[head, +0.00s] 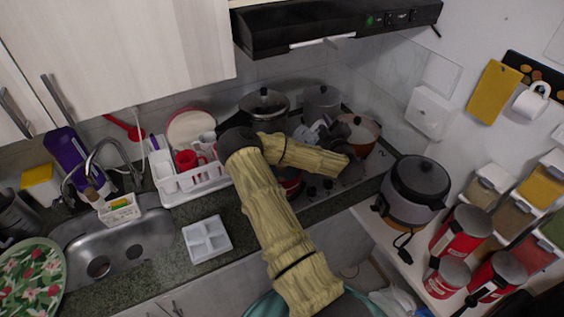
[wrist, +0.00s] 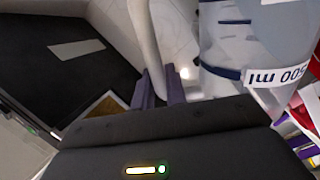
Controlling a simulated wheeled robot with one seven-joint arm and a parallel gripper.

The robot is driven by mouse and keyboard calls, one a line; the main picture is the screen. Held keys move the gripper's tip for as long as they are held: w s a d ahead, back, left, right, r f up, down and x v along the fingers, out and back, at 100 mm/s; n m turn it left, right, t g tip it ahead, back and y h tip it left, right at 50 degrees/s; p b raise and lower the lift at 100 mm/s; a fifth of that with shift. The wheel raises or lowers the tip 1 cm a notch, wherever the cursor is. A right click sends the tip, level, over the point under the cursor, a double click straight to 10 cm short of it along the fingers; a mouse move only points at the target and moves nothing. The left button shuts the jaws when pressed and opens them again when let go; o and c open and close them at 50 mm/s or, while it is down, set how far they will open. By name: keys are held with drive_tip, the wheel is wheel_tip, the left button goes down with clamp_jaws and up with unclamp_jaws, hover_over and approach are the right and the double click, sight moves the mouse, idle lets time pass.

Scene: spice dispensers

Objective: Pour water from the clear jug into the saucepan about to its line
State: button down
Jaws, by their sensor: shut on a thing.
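The clear jug (wrist: 235,50) fills the right of the wrist view, with dark blue bands and an upside-down "500 ml" label. My gripper (wrist: 160,88) is shut on its pale handle (wrist: 146,35). In the head view my gripper is over the stove among the pots, largely hidden by my arm; the jug is hard to make out there. I cannot tell the jug's tilt or its water level. An orange-sided pan (head: 361,137) is at the right of the stove, beyond my arm. A red pot (head: 291,186) is partly hidden under my arm. I cannot tell which is the saucepan.
A lidded pot (head: 264,103) and a grey pot (head: 321,101) stand at the stove's back. The black hood (head: 335,27) hangs above. A cooker (head: 416,190) stands right, a dish rack (head: 190,178) left. Counter around the white tray (head: 206,236) is clear.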

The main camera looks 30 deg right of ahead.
drive_tip(key=shift+w+a+r+n, duration=0.15)
drive_tip(key=shift+a+r+n, duration=0.3)
drive_tip(key=shift+r+n, duration=0.1)
idle(1.5)
drive_tip(key=shift+a, duration=0.1)
drive_tip(key=shift+r, duration=0.1)
idle(0.4)
idle(1.1)
